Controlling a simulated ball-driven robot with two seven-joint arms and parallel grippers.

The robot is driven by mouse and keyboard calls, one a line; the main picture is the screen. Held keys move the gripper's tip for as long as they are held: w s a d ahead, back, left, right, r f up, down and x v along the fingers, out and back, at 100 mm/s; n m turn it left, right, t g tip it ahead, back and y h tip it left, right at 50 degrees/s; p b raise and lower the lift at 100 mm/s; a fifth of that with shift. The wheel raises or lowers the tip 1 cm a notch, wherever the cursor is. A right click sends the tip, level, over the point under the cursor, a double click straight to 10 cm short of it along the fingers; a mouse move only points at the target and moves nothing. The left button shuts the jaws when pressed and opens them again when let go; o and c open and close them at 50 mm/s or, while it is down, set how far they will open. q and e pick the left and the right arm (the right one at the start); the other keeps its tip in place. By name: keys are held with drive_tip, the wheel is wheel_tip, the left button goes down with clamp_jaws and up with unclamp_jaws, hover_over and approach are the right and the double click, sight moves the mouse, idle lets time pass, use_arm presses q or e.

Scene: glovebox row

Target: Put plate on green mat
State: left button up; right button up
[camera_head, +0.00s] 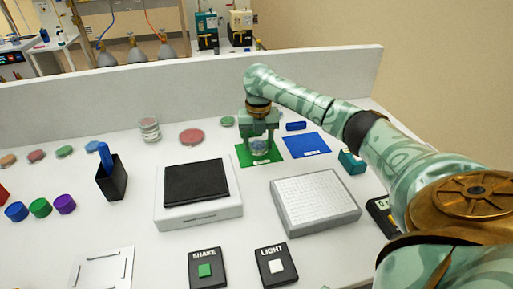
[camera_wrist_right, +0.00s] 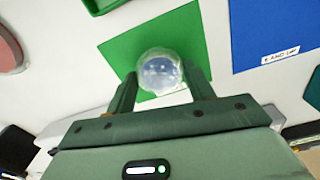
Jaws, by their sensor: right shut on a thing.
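The green mat (camera_head: 242,155) lies on the bench toward the back, left of a blue mat; in the right wrist view the green mat (camera_wrist_right: 128,48) spreads beyond the fingers. My right gripper (camera_head: 260,142) is over the green mat, pointing down, shut on a clear round plate (camera_wrist_right: 160,72). The plate also shows between the fingers in the head view (camera_head: 260,147). I cannot tell whether the plate touches the mat. My left gripper is not in view.
The blue mat (camera_head: 306,145) lies right of the green mat. A dark-topped device (camera_head: 198,215) and a white gridded block (camera_head: 316,203) stand in front. A red disc (camera_head: 192,137), a stack of clear dishes (camera_head: 149,129) and a blue block (camera_head: 296,126) are nearby.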

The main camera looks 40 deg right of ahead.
drive_tip(key=shift+f, duration=0.65)
drive_tip(key=shift+r, duration=0.2)
drive_tip(key=shift+c, duration=0.4)
drive_tip(key=o, duration=1)
drive_tip(key=shift+f, duration=0.15)
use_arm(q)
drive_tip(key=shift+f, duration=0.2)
use_arm(e)
drive_tip(key=shift+o, duration=0.2)
drive_tip(key=shift+r, duration=0.25)
use_arm(q)
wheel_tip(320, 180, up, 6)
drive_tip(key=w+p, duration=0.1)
drive_tip(key=p, duration=0.5)
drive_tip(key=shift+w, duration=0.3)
use_arm(e)
wheel_tip(320, 180, up, 12)
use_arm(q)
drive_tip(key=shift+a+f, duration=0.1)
